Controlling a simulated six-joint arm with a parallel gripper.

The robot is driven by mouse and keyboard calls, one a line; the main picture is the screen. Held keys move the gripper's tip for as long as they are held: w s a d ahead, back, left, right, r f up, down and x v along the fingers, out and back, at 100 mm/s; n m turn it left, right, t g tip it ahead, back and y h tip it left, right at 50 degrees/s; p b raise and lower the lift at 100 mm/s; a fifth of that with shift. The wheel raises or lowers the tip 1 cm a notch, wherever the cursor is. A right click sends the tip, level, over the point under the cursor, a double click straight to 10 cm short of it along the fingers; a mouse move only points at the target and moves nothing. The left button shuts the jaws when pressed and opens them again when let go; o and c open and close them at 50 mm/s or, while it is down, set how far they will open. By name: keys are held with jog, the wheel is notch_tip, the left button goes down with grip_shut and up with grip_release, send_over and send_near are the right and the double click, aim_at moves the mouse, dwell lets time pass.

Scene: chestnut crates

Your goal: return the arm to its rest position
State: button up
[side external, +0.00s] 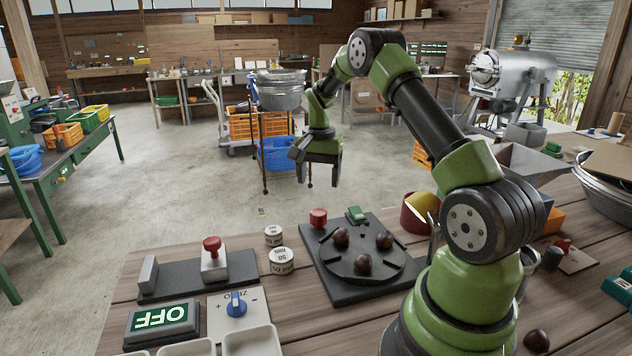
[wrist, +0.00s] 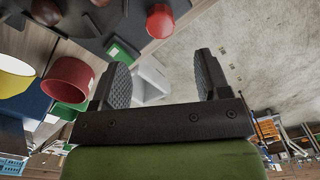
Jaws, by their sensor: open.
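My gripper (side external: 318,184) hangs in the air beyond the far edge of the wooden table, with its jaws pointing down. In the wrist view its two dark ribbed fingers (wrist: 162,66) stand apart with nothing between them. My arm is raised and bent at the elbow above the table. Three brown chestnuts (side external: 363,264) lie on a dark round plate (side external: 345,270) on the table, apart from the gripper.
A red knob (side external: 318,217) and green block (side external: 356,214) stand by the plate. Weights (side external: 281,261), an OFF display (side external: 160,318) and a blue dial (side external: 236,304) are nearer left. A red cup (side external: 416,215) stands behind my arm. Open floor lies beyond the table.

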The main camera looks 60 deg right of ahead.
jog(key=s+a+r+n+t, duration=0.2)
jog(key=a+r+n, duration=0.1)
jog(key=a+r, duration=0.5)
jog(key=s+a+r+n+t, duration=0.2)
jog(key=a+r+n, duration=0.1)
jog(key=a+r, duration=0.5)
jog(key=s+a+r+n+t+y, duration=0.2)
jog(key=s+a+n, duration=0.3)
jog(key=s+a, duration=0.5)
jog(key=s+t, duration=0.1)
jog(key=s, duration=0.2)
jog(key=shift+s+a, duration=0.2)
jog(key=shift+a, duration=0.15)
